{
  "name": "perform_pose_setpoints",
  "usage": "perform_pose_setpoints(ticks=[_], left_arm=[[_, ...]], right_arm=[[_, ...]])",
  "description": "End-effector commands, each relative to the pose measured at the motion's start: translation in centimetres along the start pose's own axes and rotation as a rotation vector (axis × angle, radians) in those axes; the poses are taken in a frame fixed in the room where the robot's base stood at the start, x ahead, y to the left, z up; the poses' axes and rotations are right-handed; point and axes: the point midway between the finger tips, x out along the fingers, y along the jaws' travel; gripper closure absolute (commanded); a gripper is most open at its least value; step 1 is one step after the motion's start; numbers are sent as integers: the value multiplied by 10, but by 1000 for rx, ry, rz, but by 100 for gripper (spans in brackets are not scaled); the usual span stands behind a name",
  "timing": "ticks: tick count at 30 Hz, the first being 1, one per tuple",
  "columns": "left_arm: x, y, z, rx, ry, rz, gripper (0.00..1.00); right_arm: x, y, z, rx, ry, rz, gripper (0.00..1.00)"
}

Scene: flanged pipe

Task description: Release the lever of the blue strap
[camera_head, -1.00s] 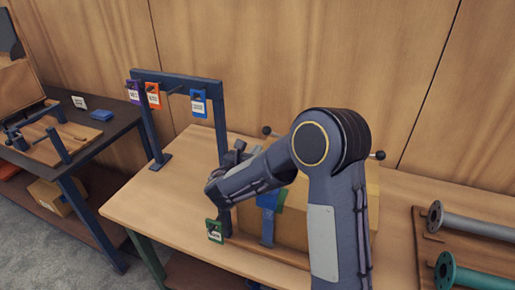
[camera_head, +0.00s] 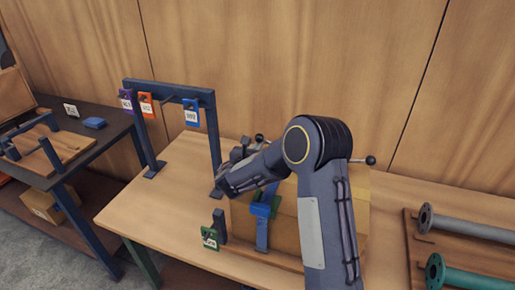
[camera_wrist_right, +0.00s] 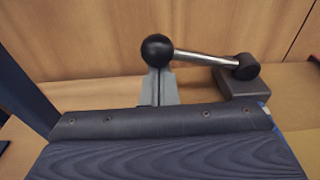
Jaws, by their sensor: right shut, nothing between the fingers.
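The blue strap (camera_head: 262,232) runs down the front of a tan box on the bench, with a wider blue piece (camera_head: 265,203) high on it. My right gripper (camera_wrist_right: 160,82) is shut and empty. Its fingertips are close to the black ball knob (camera_wrist_right: 157,50) of a lever with a metal rod (camera_wrist_right: 205,58). The rod runs right to a dark pivot and base (camera_wrist_right: 240,82). I cannot tell whether the knob and fingertips touch. In the head view my right forearm hides most of the gripper and the strap's top. My left gripper is out of view.
The tan box (camera_head: 285,225) stands on the wooden bench (camera_head: 150,205). A green tag (camera_head: 209,238) stands left of it. A dark rack (camera_head: 170,88) with purple, orange and blue tags is behind. Flanged pipes (camera_head: 470,225) lie at right. The bench's left part is clear.

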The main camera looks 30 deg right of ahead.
Motion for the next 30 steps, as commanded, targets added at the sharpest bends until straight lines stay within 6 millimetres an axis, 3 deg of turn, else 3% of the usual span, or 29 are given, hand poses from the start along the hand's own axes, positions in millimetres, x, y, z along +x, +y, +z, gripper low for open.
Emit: perform_pose_setpoints(ticks=[17,30], left_arm=[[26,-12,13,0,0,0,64],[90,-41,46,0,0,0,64]], right_arm=[[-2,0,8,129,-2,20,100],[-5,-6,33,483,-4,71,100]])
